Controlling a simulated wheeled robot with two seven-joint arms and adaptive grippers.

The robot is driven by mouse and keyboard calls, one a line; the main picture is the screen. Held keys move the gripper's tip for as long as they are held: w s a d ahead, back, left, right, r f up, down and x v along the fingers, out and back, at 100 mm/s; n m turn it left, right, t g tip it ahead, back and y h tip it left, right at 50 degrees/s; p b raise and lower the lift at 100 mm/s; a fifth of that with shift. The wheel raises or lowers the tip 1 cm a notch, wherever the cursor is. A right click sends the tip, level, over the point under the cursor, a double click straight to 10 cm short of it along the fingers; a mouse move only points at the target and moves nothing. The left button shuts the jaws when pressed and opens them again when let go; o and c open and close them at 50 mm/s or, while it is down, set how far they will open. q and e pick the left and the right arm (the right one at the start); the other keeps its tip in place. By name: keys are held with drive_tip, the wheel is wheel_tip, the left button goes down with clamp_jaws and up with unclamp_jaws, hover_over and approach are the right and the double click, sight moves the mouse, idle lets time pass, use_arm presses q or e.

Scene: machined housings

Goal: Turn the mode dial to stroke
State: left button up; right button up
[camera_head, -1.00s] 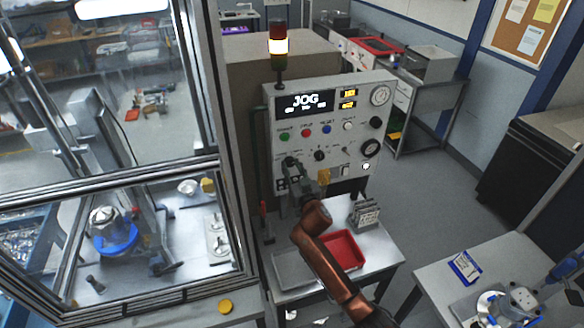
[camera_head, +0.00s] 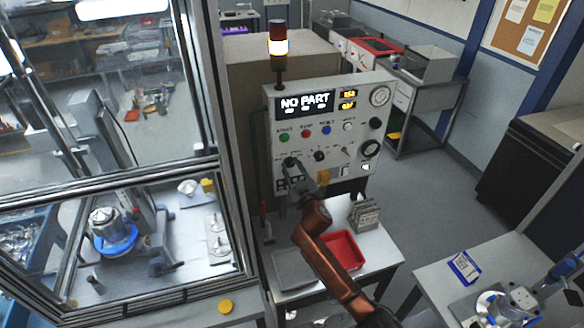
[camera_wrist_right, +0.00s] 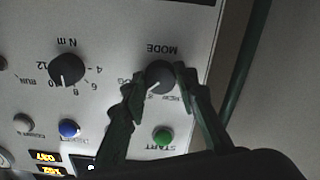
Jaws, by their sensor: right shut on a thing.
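The mode dial (camera_wrist_right: 160,76) is a dark round knob on the light grey control panel (camera_head: 352,112). In the right wrist view it appears upside down, under the word MODE, with its other position labels partly covered. My right gripper (camera_wrist_right: 157,86) has one finger on each side of the dial and is shut on it. In the head view this gripper (camera_head: 291,164) is at the panel's lower left and hides the dial. Which label the dial points to is not clear. My left gripper is not in view.
Green (camera_head: 284,138), red (camera_head: 307,134) and blue (camera_head: 326,130) buttons sit above the dial row. A second dial (camera_wrist_right: 67,70) is beside the mode dial. Below the panel, a table holds a red tray (camera_head: 358,262) and a metal rack (camera_head: 364,214).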

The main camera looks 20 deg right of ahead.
drive_tip(key=shift+n, duration=2.3)
drive_tip(key=o, duration=1.2)
drive_tip(key=shift+c, duration=0.2)
drive_tip(key=s, duration=1.2)
drive_tip(key=shift+d, duration=0.25)
